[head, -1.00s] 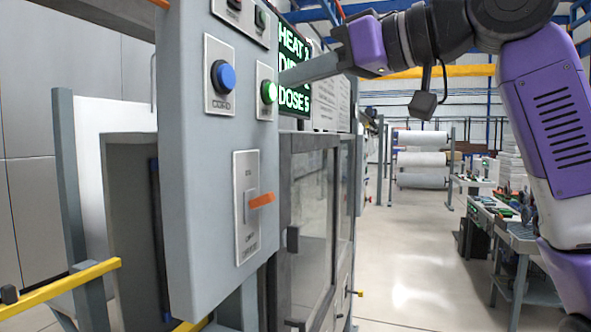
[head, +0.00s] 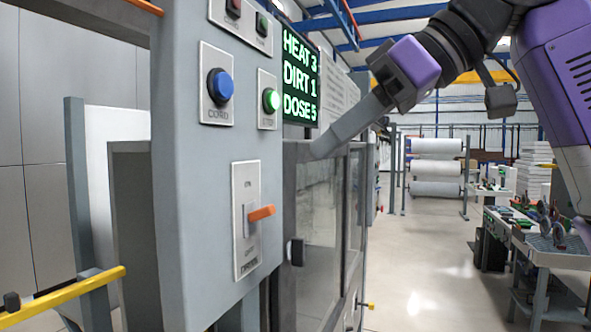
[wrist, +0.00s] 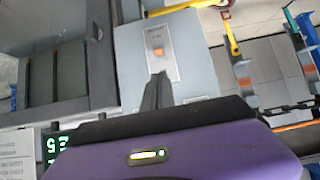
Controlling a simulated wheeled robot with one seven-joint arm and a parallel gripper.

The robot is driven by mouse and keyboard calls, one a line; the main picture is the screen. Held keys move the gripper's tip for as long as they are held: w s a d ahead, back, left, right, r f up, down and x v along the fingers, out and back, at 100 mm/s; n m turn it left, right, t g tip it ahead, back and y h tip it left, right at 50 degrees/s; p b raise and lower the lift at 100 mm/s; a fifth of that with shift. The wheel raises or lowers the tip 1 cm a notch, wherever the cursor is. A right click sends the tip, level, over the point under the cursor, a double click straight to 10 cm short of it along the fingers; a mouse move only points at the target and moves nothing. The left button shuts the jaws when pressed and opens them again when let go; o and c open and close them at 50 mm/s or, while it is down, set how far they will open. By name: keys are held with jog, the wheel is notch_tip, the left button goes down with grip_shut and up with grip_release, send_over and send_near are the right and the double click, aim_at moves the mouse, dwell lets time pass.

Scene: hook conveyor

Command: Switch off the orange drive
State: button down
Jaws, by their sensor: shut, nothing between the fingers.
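The orange drive lever (head: 261,213) sticks out from a pale switch plate (head: 246,262) low on the grey control panel. It sits near the middle of the plate, at the upper part of its slot. In the wrist view the orange lever (wrist: 158,51) shows just beyond the fingertips. My gripper (head: 318,152) is shut and empty, above and to the right of the lever and apart from it in the head view. In the wrist view my shut fingers (wrist: 158,78) point toward the switch plate.
A blue button (head: 220,84) and a lit green button (head: 270,100) are higher on the panel. A display (head: 300,77) reads HEAT 3, DIRT 1, DOSE 5. A glazed cabinet door (head: 320,220) stands right of the panel. A yellow rail (head: 75,293) is at lower left.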

aim_at(274, 210)
jog(key=p+x, duration=0.1)
jog(key=x, duration=0.8)
jog(key=shift+a+f, duration=0.25)
jog(key=shift+d+f+y+b, duration=0.25)
jog(key=shift+y+b, duration=0.25)
jog(key=shift+b, duration=0.2)
jog(key=y+b, duration=0.1)
jog(key=f+t+y+b, duration=0.1)
jog(key=b, duration=0.1)
jog(key=shift+s+d+f, duration=0.2)
jog(key=shift+d+f, duration=0.15)
jog(key=y+b, duration=0.1)
jog(key=b, duration=0.1)
jog(key=f+t+y+b, duration=0.1)
jog(key=y+b, duration=0.1)
jog(key=shift+s+d+f, duration=0.1)
jog(key=shift+d+f, duration=0.05)
jog(key=shift+d, duration=0.2)
jog(key=shift+r, duration=0.3)
jog(key=shift+d+f+p, duration=0.1)
jog(key=shift+p, duration=0.2)
